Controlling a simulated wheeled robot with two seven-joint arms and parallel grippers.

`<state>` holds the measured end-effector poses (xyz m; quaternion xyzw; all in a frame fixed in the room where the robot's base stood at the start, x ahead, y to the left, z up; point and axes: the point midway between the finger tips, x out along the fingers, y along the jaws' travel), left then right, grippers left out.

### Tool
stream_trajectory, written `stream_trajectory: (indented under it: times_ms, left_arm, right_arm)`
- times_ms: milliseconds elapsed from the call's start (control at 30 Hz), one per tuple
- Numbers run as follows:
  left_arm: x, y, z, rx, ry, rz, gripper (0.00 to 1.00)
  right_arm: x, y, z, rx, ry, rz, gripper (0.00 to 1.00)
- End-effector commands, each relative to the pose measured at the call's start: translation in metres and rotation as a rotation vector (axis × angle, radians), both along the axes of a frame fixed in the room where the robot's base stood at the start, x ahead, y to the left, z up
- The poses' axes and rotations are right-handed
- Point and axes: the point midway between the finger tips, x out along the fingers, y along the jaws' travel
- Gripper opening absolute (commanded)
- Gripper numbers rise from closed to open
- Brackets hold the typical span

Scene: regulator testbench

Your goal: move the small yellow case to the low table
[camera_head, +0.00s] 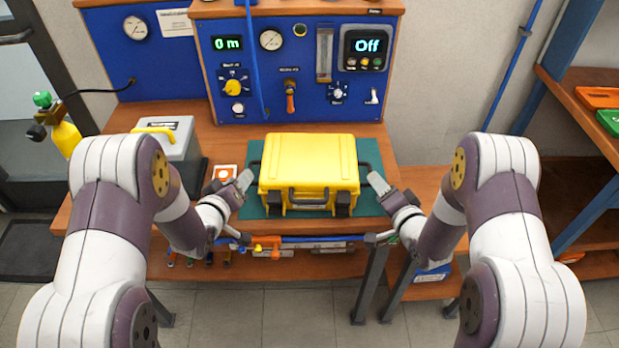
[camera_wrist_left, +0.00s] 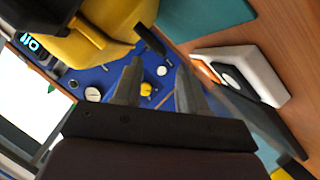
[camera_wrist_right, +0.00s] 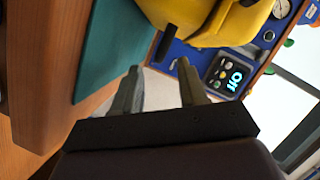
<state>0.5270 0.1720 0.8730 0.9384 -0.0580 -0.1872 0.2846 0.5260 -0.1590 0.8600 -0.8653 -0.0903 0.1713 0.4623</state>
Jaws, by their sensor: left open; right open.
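The yellow case (camera_head: 309,165) stands upright and closed on a green mat (camera_head: 372,206) on the wooden workbench, with dark latches and a front handle. Dark side handles stick out at both ends. My left gripper (camera_head: 241,208) is open and empty just left of the case; the case shows at the top of the left wrist view (camera_wrist_left: 85,40). My right gripper (camera_head: 379,210) is open and empty just right of it; the right wrist view shows the case (camera_wrist_right: 225,22) beyond the fingers. A lower wooden surface (camera_head: 437,290), perhaps the low table, is right of the bench, partly hidden by my right arm.
A blue test panel (camera_head: 300,80) with gauges and knobs stands behind the case. A grey box with a yellow handle (camera_head: 170,135) and a white-and-orange item (camera_head: 225,172) are left of the case. A blue-framed shelf (camera_head: 590,125) stands right. A blue-and-white item (camera_head: 433,273) lies on the lower surface.

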Motion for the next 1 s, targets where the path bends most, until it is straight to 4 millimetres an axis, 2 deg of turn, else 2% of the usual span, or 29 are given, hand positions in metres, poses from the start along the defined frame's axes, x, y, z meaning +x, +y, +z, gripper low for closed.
stream_trajectory:
  times_ms: [100, 300, 500, 733, 867, 1000]
  left_arm:
    - [0.02, -0.006, -0.008, -0.001, 0.001, -0.003, 0.42]
    - [0.045, -0.011, -0.016, 0.001, 0.0, -0.002, 0.42]
    - [0.053, -0.013, -0.019, 0.001, 0.001, -0.001, 0.42]
    - [0.054, -0.013, -0.019, 0.0, 0.001, -0.001, 0.42]
    - [0.054, -0.013, -0.019, 0.0, 0.001, -0.001, 0.0]
    - [0.053, -0.013, -0.019, 0.0, 0.0, 0.0, 0.0]
  right_arm:
    - [0.02, 0.008, -0.005, -0.001, -0.001, 0.002, 0.42]
    - [0.045, 0.016, -0.011, -0.001, 0.0, 0.001, 0.42]
    - [0.054, 0.018, -0.012, -0.001, 0.0, 0.0, 0.42]
    - [0.054, 0.018, -0.012, -0.001, 0.0, 0.0, 0.42]
    - [0.054, 0.018, -0.012, -0.001, 0.0, 0.0, 0.0]
    - [0.054, 0.018, -0.013, -0.002, 0.001, -0.001, 0.0]
